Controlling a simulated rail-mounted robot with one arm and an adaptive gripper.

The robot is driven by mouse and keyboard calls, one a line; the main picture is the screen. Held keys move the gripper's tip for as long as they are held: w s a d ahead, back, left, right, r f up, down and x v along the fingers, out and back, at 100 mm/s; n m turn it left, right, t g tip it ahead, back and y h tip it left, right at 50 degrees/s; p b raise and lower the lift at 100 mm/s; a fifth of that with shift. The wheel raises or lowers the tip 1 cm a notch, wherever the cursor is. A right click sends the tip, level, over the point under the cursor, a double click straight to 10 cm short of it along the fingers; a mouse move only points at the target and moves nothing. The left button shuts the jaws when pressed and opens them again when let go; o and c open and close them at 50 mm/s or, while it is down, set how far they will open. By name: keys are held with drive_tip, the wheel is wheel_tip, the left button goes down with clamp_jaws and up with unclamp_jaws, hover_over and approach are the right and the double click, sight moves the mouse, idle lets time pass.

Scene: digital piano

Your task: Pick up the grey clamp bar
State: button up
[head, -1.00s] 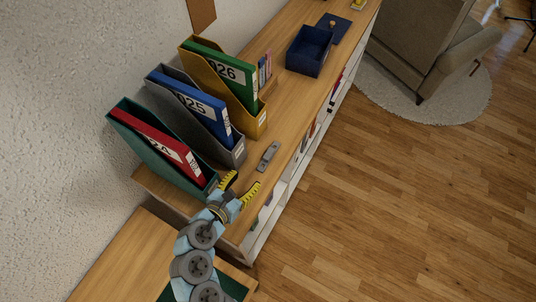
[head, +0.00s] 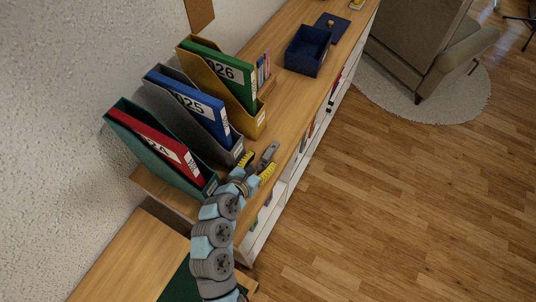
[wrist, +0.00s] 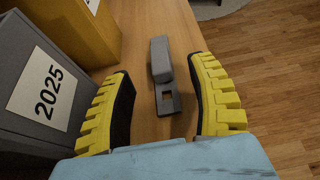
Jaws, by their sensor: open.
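The grey clamp bar (wrist: 163,72) lies on the wooden shelf top, just right of the grey magazine file. In the wrist view it lies lengthwise between the two yellow fingers, with a gap on either side. Its near end is a flat plate with a square hole. In the head view the clamp bar (head: 268,153) shows just beyond the fingertips, its near part partly hidden by my gripper. My gripper (head: 257,164) is open and empty; its yellow fingers also show in the wrist view (wrist: 164,88).
The grey file with the blue 2025 binder (head: 190,105) stands close to the left finger. A green file with a red binder (head: 155,145) and a yellow file (head: 240,95) stand beside it. A blue box (head: 306,50) is farther back. The shelf's right edge is close.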

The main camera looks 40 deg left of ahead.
sight(265, 157)
drive_tip(key=shift+b+x, duration=0.4)
drive_tip(key=shift+x, duration=2.2)
drive_tip(key=shift+f, duration=0.1)
drive_tip(key=shift+c, duration=0.2)
clamp_jaws()
